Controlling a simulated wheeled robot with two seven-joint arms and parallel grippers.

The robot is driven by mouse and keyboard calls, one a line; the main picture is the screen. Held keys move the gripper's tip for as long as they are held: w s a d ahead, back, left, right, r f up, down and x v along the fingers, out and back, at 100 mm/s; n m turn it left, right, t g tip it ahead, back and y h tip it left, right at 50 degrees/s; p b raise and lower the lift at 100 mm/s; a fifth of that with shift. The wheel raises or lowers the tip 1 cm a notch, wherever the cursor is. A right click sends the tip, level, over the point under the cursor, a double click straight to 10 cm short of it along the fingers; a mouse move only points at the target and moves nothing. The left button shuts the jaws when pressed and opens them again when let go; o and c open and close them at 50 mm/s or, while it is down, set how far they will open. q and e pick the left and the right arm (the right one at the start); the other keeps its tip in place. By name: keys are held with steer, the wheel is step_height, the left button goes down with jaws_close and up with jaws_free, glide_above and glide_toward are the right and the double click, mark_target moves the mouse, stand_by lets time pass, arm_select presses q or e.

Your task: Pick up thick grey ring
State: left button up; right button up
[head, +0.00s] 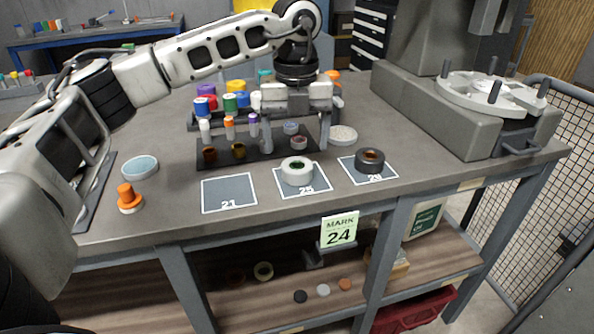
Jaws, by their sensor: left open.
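A thick pale grey ring (297,171) lies flat on the middle marked mat (316,187) near the table's front. A dark, blackish ring (369,160) lies on the right mat (386,172). My left gripper (295,146) points down with its two fingers spread wide. It is open and empty, just behind and above the pale ring as seen here, in front of the rack of small jars. I cannot tell its exact height. My right gripper is not in view.
The left mat (229,194) is bare. A dark rack (225,160) with several bottles and jars stands behind the mats. An orange-topped piece (129,197) and a round pale blue dish (140,167) are at left. A grey machine (440,110) stands at right. A card reads "MARK 24" (339,230).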

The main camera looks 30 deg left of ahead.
mark_target(298, 160)
arm_select(q)
step_height(298, 160, down, 6)
steer(key=shift+r, duration=0.15)
steer(key=shift+w, duration=0.1)
steer(key=c, duration=1)
steer(key=shift+c, duration=1.1)
steer(key=shift+r, duration=0.25)
